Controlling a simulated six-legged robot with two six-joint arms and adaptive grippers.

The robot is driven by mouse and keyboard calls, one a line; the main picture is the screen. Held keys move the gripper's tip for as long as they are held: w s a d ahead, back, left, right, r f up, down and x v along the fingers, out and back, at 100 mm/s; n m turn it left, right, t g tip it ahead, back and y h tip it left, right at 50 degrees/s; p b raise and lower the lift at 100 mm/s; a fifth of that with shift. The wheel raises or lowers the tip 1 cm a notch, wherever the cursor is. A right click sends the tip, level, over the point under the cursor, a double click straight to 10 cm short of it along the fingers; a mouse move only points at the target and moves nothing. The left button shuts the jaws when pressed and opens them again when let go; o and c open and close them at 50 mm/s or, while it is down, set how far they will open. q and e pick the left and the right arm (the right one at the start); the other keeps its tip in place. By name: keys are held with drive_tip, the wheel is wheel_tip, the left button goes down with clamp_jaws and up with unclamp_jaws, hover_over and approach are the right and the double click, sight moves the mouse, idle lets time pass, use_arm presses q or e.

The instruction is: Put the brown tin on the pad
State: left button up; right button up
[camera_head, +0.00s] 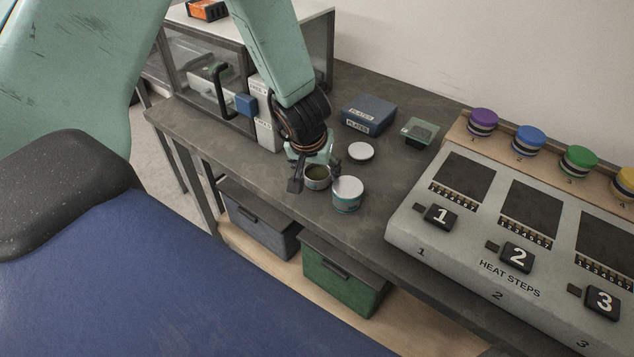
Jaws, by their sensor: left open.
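A small open tin (317,178) with a brownish-olive inside stands on the dark bench, partly behind my left gripper (311,170). My left gripper is open and points down at this tin. One dark fingertip is at its left side; the other finger is partly hidden, and I cannot tell whether either touches. A tin with a white top and a teal band (348,194) stands just to the right. A flat white disc (361,151) lies behind them; I cannot tell whether it is a lid or the pad. My right gripper is not in view.
A grey HEAT STEPS panel (470,258) with dark square plates fills the right. Coloured round stacks, such as the purple one (484,122), stand behind it. A blue PLATES box (368,115) and a small clear-lidded box (419,131) stand behind. A glass-fronted cabinet (205,75) is at left.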

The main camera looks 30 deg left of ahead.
sight(317, 175)
use_arm(q)
drive_tip(key=shift+x, duration=0.8)
drive_tip(key=shift+w+f, duration=0.15)
drive_tip(key=shift+f, duration=0.1)
drive_tip(key=shift+c, duration=0.5)
drive_tip(key=shift+r, duration=0.15)
drive_tip(key=c, duration=1)
wheel_tip(317, 175, up, 18)
drive_tip(key=p, duration=1.4)
